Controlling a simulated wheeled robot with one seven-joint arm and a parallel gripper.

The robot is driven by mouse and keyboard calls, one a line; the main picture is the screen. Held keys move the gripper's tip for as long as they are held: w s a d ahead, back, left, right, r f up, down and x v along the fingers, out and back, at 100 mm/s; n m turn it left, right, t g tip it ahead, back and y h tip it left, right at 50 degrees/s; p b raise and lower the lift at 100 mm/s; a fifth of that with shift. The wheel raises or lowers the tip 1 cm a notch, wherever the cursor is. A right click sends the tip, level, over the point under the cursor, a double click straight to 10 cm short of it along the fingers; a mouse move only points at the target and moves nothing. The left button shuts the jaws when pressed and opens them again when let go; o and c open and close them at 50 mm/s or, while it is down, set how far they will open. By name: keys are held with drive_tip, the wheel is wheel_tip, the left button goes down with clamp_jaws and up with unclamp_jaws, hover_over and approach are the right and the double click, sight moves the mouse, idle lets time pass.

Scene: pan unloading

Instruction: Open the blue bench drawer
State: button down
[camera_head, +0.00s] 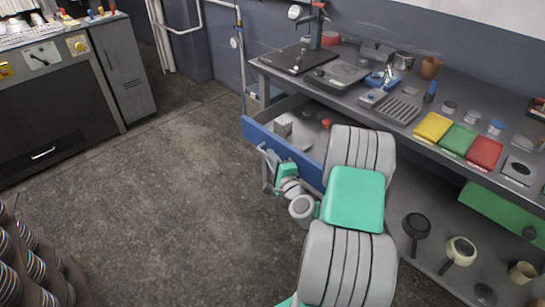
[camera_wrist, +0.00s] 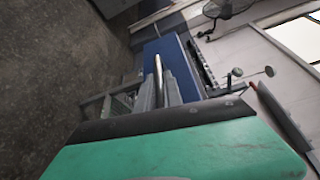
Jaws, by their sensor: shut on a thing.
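The blue bench drawer (camera_head: 283,150) is pulled out from under the bench top. Its inside shows, with a grey block (camera_head: 283,126) and a small red thing in it. My gripper (camera_head: 268,156) is at the left part of the drawer's front, shut on its handle. In the wrist view the metal bar handle (camera_wrist: 159,66) runs between my gripper's fingers (camera_wrist: 158,92), close to the blue drawer front (camera_wrist: 168,50). My arm hides the right part of the drawer front in the head view.
The bench top (camera_head: 385,115) carries tools, a black plate and yellow, green and red trays (camera_head: 485,152). A green drawer (camera_head: 505,212) is at the right; pans (camera_head: 416,226) stand on the lower shelf. The floor (camera_head: 150,200) left of the drawer is clear.

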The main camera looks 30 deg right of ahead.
drive_tip(key=c, duration=1.5)
unclamp_jaws()
drive_tip(key=shift+s, duration=0.1)
drive_tip(key=s, duration=0.2)
drive_tip(key=s+b, duration=0.1)
drive_tip(key=s, duration=0.2)
drive_tip(key=s+a, duration=0.1)
drive_tip(key=s, duration=0.1)
drive_tip(key=shift+s+r, duration=0.3)
